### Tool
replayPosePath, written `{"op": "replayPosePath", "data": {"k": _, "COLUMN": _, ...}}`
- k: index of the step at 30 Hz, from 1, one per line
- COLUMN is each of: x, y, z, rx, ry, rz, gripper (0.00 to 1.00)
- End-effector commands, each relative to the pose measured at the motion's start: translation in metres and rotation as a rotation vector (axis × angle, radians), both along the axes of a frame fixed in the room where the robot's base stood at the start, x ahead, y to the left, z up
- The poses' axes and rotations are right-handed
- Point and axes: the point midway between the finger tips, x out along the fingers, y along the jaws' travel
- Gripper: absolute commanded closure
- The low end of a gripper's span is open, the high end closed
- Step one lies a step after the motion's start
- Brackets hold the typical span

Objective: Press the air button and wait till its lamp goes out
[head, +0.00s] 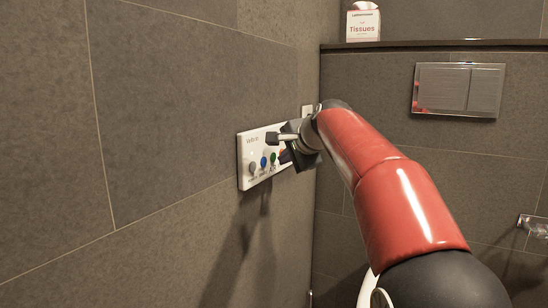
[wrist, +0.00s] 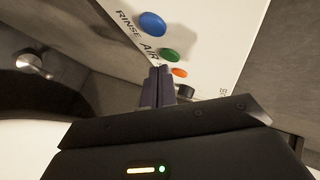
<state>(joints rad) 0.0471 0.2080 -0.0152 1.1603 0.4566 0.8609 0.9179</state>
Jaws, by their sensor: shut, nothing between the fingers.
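The white control panel (head: 246,150) is fixed to the left wall, with a row of round buttons. In the wrist view, the green button (wrist: 169,55) sits by the word AIR. My gripper (wrist: 158,72) is shut and empty, its tips just below that word, close to the green button. I cannot tell whether the tips touch the panel. The blue button (wrist: 152,24) is above, by the word RINSE. A small orange round (wrist: 180,73) is beside the green button; I cannot tell whether it is a lamp or a button. My gripper partly covers the panel's right side in the head view.
A steel flush plate (head: 458,89) is on the back wall. A tissue box (head: 363,24) stands on the ledge (head: 430,44) above. A metal holder (head: 535,225) is at the right edge. The wall left of the panel is bare.

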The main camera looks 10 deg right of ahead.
Motion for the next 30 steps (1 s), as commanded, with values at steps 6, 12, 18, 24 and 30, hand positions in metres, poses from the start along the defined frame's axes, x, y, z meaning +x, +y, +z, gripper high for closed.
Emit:
{"op": "replayPosePath", "data": {"k": 6, "x": 0.0025, "y": 0.0031, "z": 0.0003, "rx": 0.0, "ry": 0.0, "rz": -0.001, "gripper": 1.0}}
{"op": "replayPosePath", "data": {"k": 12, "x": 0.0024, "y": 0.0031, "z": 0.0002, "rx": 0.0, "ry": 0.0, "rz": 0.0, "gripper": 1.0}}
{"op": "replayPosePath", "data": {"k": 18, "x": 0.0032, "y": 0.0043, "z": 0.0005, "rx": 0.0, "ry": 0.0, "rz": 0.0, "gripper": 1.0}}
{"op": "replayPosePath", "data": {"k": 24, "x": 0.0047, "y": 0.0062, "z": 0.0005, "rx": 0.0, "ry": 0.0, "rz": 0.0, "gripper": 1.0}}
{"op": "replayPosePath", "data": {"k": 30, "x": 0.006, "y": 0.0083, "z": 0.0003, "rx": -0.001, "ry": 0.001, "rz": 0.0, "gripper": 1.0}}
